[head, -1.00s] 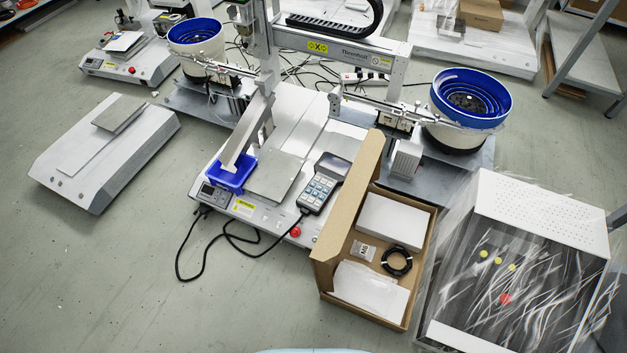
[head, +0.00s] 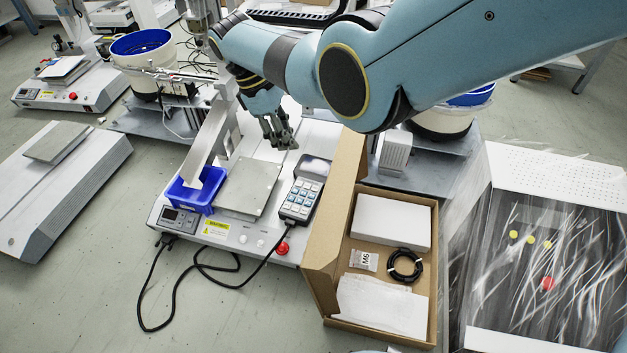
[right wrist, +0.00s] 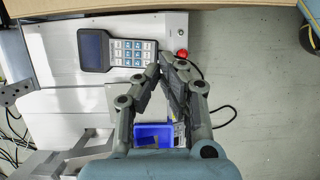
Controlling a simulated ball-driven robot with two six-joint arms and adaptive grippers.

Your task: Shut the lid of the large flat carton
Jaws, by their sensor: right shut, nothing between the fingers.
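The large flat carton (head: 433,270) stands open on the floor at the lower centre right of the head view. Its brown lid (head: 335,215) stands up along the left side. Inside lie a white box, a small M6 bag, a black cable coil and white wrapping. My right gripper (head: 284,143) is shut and empty above the gantry machine, to the left of the lid's far end and apart from it. In the right wrist view its fingertips (right wrist: 163,64) are close together near the keypad, and a strip of cardboard shows at the top edge. My left gripper is not in view.
The gantry machine's base (head: 225,232) holds a keypad (head: 301,199) and a blue bin (head: 195,190) just left of the carton. A plastic-wrapped unit (head: 540,250) stands close on the right. Black cables lie on the floor in front.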

